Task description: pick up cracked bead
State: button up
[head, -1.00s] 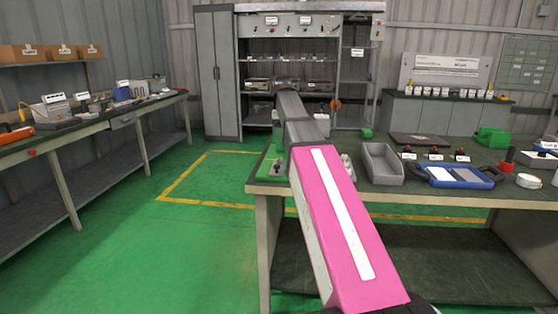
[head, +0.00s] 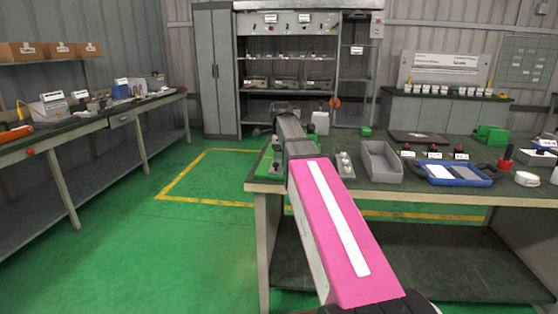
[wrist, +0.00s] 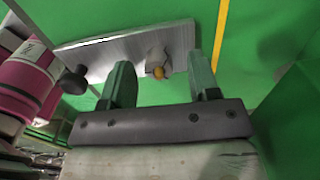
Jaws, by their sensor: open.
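In the wrist view my gripper (wrist: 160,62) is open, with its two grey-green fingers apart. A small orange bead (wrist: 158,73) shows between the fingers, by a pale pointed piece against a flat metal bar (wrist: 110,52). The bead appears clear of both fingers, but its depth is hard to judge. I cannot make out a crack in it. In the head view my pink arm reaches over the left end of the workbench; the fingers and bead cannot be made out there.
A black knob (wrist: 74,80) sits at the bar's left end. On the workbench (head: 400,191), a grey bin (head: 381,165) and a blue tray (head: 456,176) stand right of my arm. A green fixture (head: 268,163) lies left of it. Open green floor lies further left.

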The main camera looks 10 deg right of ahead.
jog(key=c, duration=1)
jog(key=shift+r, duration=0.15)
